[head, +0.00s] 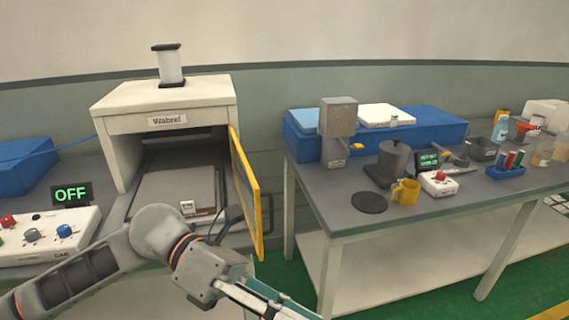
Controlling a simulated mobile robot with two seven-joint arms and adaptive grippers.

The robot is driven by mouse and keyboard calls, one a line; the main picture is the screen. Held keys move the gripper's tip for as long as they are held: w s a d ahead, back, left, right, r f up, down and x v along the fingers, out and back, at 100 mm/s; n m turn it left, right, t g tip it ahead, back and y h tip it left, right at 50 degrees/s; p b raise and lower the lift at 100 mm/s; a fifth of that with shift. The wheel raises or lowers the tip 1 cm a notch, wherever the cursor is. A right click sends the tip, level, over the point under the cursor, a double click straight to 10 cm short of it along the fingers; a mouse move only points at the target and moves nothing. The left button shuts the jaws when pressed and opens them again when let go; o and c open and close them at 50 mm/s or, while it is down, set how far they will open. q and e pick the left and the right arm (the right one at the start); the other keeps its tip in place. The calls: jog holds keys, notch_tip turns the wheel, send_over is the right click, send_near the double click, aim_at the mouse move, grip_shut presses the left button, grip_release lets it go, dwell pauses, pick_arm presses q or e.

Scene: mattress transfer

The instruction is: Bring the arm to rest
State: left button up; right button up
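My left arm comes in from the lower left and bends down toward the bottom edge, in front of the white machine labelled "Wabrel" (165,92). The far end of that arm, with teal and pale grey parts (262,299), runs out of the picture at the bottom. The fingertips are not visible, so I cannot tell whether the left gripper is open or shut, or whether it holds anything. My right arm and gripper are not in view.
The machine's yellow-edged door (246,190) stands open, close to my arm. A control box (45,236) with an "OFF" display (71,194) is at left. The right table (330,205) holds a yellow mug (406,192), a dark pot (393,158) and several other items. A gap separates the tables.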

pick_arm(q)
jog(key=w+r+n+t+h, duration=0.2)
jog(key=w+n+t+h, duration=0.8)
jog(key=n, duration=0.6)
jog(key=w+a+f+n+t+y, duration=0.45)
jog(key=f+n+t+y, duration=0.2)
jog(key=n, duration=0.25)
jog(key=w+a+f+n+t+y, duration=0.3)
jog(key=a+f+n+t+y, duration=0.2)
jog(key=f+n+t, duration=0.35)
jog(key=s+a+f+n+g+y, duration=0.1)
jog(key=s+a+f+n+y, duration=0.2)
jog(key=f, duration=0.5)
jog(key=s+a+f+n+g+y, duration=0.1)
jog(key=a+f+n+y, duration=0.35)
jog(key=f, duration=0.25)
jog(key=s+a+f+n+g+y, duration=0.1)
jog(key=s+a+f+n+g, duration=0.1)
jog(key=s+f, duration=0.3)
jog(key=s+a+f+n+g+y, duration=0.1)
jog(key=s+a+f+n+g, duration=0.1)
jog(key=s+f, duration=0.4)
notch_tip(320, 180, down, 4)
jog(key=shift+s+a+r+n+g+y, duration=0.15)
jog(key=shift+s+a+n+g+y, duration=0.2)
jog(key=shift+a+g, duration=0.2)
jog(key=shift+w, duration=0.1)
